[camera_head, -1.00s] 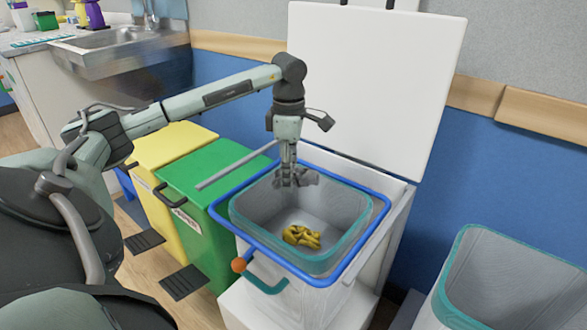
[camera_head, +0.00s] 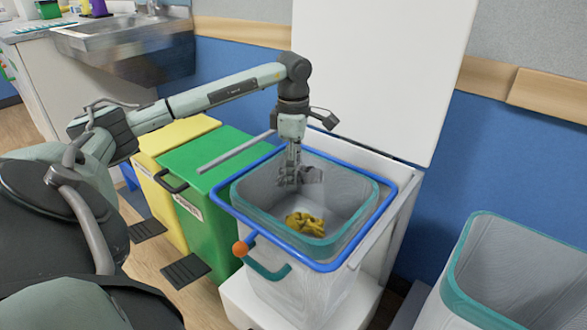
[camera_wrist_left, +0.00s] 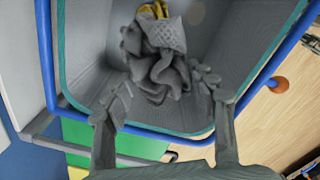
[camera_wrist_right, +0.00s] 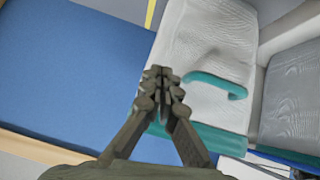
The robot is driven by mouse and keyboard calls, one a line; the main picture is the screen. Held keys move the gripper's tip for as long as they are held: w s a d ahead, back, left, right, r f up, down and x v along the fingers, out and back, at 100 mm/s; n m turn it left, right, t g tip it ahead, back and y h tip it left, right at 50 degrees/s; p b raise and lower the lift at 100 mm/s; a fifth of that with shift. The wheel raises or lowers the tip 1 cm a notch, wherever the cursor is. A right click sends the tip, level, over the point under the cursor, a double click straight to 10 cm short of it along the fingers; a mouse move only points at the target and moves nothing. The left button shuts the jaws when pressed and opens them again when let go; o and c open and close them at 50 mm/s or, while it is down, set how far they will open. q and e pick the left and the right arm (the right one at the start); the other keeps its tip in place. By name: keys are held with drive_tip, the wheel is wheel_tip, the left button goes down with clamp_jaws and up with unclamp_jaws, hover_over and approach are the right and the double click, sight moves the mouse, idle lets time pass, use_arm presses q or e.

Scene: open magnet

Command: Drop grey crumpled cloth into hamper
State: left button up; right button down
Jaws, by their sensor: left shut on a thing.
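The hamper (camera_head: 262,277) is a grey-white bin with a teal rim, inside a blue frame, its tall white lid raised behind it. My left gripper (camera_head: 300,177) reaches down into the hamper's mouth. It is shut on the grey crumpled cloth (camera_head: 313,175), which hangs above the hamper floor. In the left wrist view, the cloth (camera_wrist_left: 160,72) shows beyond the fingers of my left gripper (camera_wrist_left: 157,88). A yellow crumpled cloth (camera_head: 305,223) lies inside on the hamper floor. My right gripper (camera_wrist_right: 163,75) is shut and empty, seen only in the right wrist view.
A green bin (camera_head: 213,205) and a yellow bin (camera_head: 165,188) stand left of the hamper. Another grey bin with a teal rim (camera_head: 462,305) stands at the lower right. A sink counter (camera_head: 110,40) is at the back left.

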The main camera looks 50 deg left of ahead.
use_arm(q)
drive_tip(key=shift+f+b, duration=0.35)
drive_tip(key=shift+f, duration=0.2)
use_arm(e)
drive_tip(key=shift+w+a+r+t+y, duration=0.35)
drive_tip(key=shift+w+a+r+t, duration=0.15)
drive_tip(key=shift+w+a+r, duration=0.2)
drive_tip(key=shift+w+a+r+t+y, duration=0.35)
drive_tip(key=shift+w+a+r+t, duration=0.2)
drive_tip(key=shift+a+r, duration=0.25)
use_arm(q)
drive_tip(key=o, duration=0.8)
drive_tip(key=shift+o, duration=0.2)
drive_tip(key=shift+r, duration=0.15)
wheel_tip(320, 180, up, 12)
